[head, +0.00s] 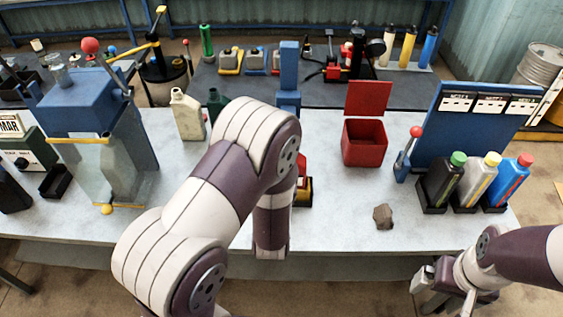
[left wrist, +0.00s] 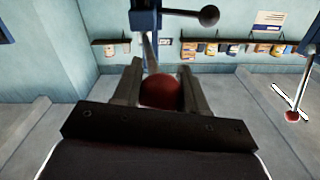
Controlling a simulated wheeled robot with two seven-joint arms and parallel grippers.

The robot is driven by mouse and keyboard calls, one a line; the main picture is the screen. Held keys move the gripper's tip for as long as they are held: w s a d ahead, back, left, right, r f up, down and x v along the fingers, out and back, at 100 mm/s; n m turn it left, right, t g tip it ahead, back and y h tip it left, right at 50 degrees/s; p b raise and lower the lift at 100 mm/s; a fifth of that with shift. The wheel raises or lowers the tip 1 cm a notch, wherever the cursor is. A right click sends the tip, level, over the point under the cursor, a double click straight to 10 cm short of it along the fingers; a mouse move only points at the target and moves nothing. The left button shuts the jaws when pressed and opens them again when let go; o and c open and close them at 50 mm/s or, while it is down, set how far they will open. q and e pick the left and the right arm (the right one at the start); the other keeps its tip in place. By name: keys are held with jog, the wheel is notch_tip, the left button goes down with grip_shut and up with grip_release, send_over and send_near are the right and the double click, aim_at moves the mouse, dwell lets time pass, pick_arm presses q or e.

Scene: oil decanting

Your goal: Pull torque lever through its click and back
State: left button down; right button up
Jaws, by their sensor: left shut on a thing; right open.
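In the left wrist view my left gripper (left wrist: 158,76) has its two fingers closed on either side of a red ball knob (left wrist: 160,92). A grey lever rod (left wrist: 150,55) runs up from the knob to a blue post (left wrist: 145,18). In the head view a blue post (head: 289,75) stands at the middle of the bench, behind my left arm. That arm hides the left gripper and the held knob there. My right gripper (head: 447,292) is open and empty at the lower right, in front of the bench.
A red box (head: 363,143) stands open right of centre. A brown lump (head: 383,216) lies on the bench (head: 340,215). At right are a small red-knobbed lever (head: 416,132) and several bottles (head: 477,180). A blue machine (head: 75,102) stands at left. The bench around the lump is clear.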

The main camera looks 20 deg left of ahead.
pick_arm(q)
jog(key=shift+a, duration=0.3)
jog(key=c, duration=0.6)
grip_release()
jog(key=shift+c, duration=0.2)
jog(key=shift+s+d+f, duration=0.1)
jog(key=shift+s, duration=0.15)
jog(key=b+v, duration=0.4)
jog(key=v, duration=0.8)
jog(key=shift+s, duration=0.1)
